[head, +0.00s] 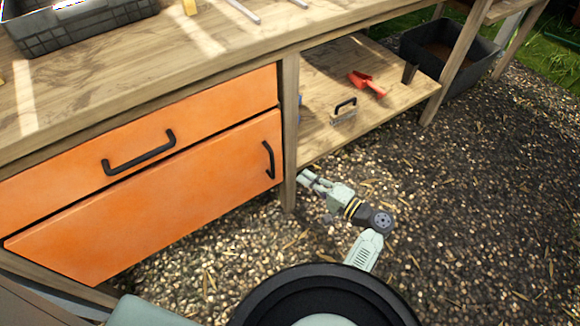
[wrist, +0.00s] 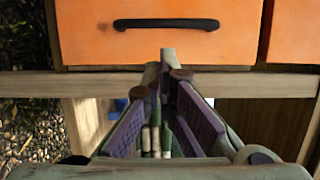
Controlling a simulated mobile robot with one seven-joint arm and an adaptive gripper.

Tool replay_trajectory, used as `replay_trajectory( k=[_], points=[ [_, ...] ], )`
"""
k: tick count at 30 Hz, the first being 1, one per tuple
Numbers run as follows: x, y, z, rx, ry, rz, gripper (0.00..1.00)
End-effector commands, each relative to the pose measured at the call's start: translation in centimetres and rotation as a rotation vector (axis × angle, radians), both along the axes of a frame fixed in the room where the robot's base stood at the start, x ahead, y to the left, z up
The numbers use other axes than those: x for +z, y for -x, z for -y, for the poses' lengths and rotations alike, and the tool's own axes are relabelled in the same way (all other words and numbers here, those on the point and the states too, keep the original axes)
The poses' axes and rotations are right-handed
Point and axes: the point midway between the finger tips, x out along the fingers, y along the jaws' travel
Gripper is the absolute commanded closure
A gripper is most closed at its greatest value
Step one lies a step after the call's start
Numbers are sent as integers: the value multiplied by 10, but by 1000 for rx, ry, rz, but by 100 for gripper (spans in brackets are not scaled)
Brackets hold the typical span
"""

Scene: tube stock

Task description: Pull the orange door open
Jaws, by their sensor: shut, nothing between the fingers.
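The orange door (head: 150,205) is the lower front of the wooden bench and sits closed below an orange drawer (head: 60,165). Its black handle (head: 268,160) stands upright near the door's right edge. In the wrist view, which looks turned sideways, the door (wrist: 90,45) fills the top and its handle (wrist: 166,24) lies across it. My gripper (head: 304,178) is right of the door by the wooden post, below the handle's height and apart from it. In the wrist view my gripper (wrist: 167,70) has its fingertips together, with nothing between them, pointing toward the handle.
A wooden post (head: 289,130) stands between the door and an open shelf (head: 315,95). The shelf holds a brush (head: 343,115) and a red trowel (head: 365,82). A black crate (head: 85,25) is on the benchtop. Gravel ground (head: 480,200) is clear at right.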

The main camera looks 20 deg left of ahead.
Motion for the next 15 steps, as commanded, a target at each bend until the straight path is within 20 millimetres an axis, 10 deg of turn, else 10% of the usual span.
replay_trajectory(
  k=[15],
  points=[
    [-1, -29, -77, 1, -1, 1, 100]
  ],
)
